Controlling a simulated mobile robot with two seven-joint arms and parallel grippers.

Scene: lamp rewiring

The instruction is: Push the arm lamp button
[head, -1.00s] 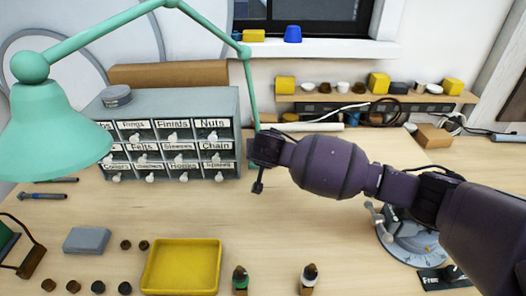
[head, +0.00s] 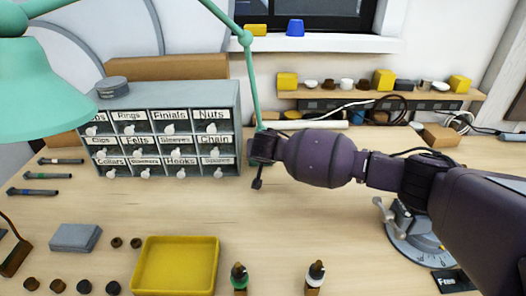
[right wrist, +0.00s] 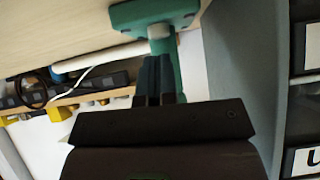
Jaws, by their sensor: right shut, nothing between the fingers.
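The green arm lamp has its shade (head: 40,95) at the upper left and its thin post (head: 251,85) beside the drawer cabinet. Its foot is mostly hidden behind my right gripper (head: 258,148) in the head view. In the right wrist view the green lamp base (right wrist: 155,14) shows past my right gripper's dark fingers (right wrist: 160,62), which are shut and empty. A pale round part (right wrist: 159,31), perhaps the button, sits on the green part just past the fingertips. I cannot tell whether the fingers touch it. My left gripper is not in view.
The grey labelled drawer cabinet (head: 168,95) stands close left of my right gripper. A shelf (head: 370,95) with small yellow, white and dark items, and cables, is behind. A yellow tray (head: 176,268) and two small bottles stand in front. The table's middle is clear.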

